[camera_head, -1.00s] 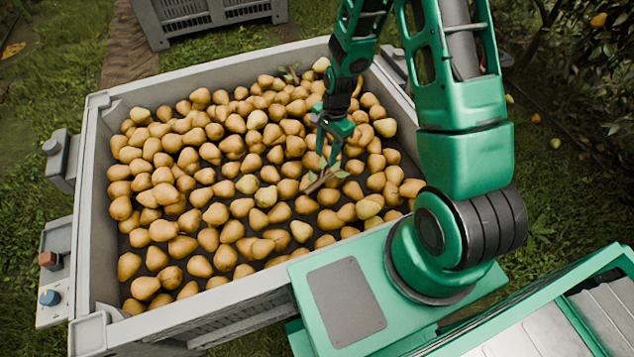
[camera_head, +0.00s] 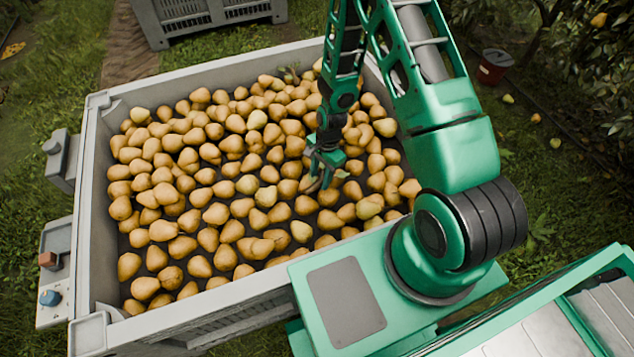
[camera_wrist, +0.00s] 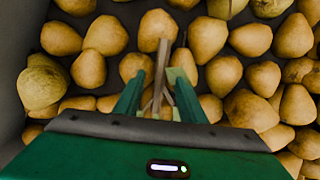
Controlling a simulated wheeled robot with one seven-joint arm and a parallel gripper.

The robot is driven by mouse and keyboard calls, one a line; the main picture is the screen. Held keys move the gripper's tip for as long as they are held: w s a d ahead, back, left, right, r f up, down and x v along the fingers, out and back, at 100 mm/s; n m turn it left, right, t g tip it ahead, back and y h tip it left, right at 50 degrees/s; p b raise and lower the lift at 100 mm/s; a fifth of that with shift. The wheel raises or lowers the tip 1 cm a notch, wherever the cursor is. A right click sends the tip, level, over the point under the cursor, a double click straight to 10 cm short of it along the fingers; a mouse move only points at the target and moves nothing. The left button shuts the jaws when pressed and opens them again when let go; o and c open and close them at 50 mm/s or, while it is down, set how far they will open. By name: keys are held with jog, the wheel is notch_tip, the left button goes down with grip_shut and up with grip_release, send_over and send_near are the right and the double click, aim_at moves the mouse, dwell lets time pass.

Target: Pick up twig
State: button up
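A brown forked twig (camera_wrist: 160,66) lies among the pears. In the wrist view it runs lengthwise between my two fingers, with small offshoots nearer the palm. My gripper (camera_wrist: 157,84) is open, its fingers standing apart on either side of the twig with gaps showing. In the head view my gripper (camera_head: 325,178) points down at the pears in the right part of the bin, and only a bit of the twig (camera_head: 310,185) shows beside the fingers. I cannot tell whether the fingers touch the twig.
Yellow-brown pears (camera_head: 215,213) fill the grey bin (camera_head: 93,215) around the gripper. Another leafy twig (camera_head: 291,73) lies near the bin's far wall. A second grey crate (camera_head: 215,18) stands behind, and a red bucket (camera_head: 494,67) stands on the grass at right.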

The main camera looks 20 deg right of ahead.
aim_at(319, 182)
jog(key=shift+f, duration=0.15)
grip_shut()
dwell(0.4)
jog(key=shift+r, duration=0.6)
jog(key=r, duration=0.3)
jog(key=shift+s+a+r, duration=0.25)
jog(key=shift+a, duration=0.1)
jog(key=s+a+r, duration=0.6)
jog(key=s+a, duration=0.1)
jog(key=s, duration=0.1)
jog(key=shift+a+r, duration=0.15)
jog(key=shift+a, duration=0.1)
jog(key=shift+w, duration=0.1)
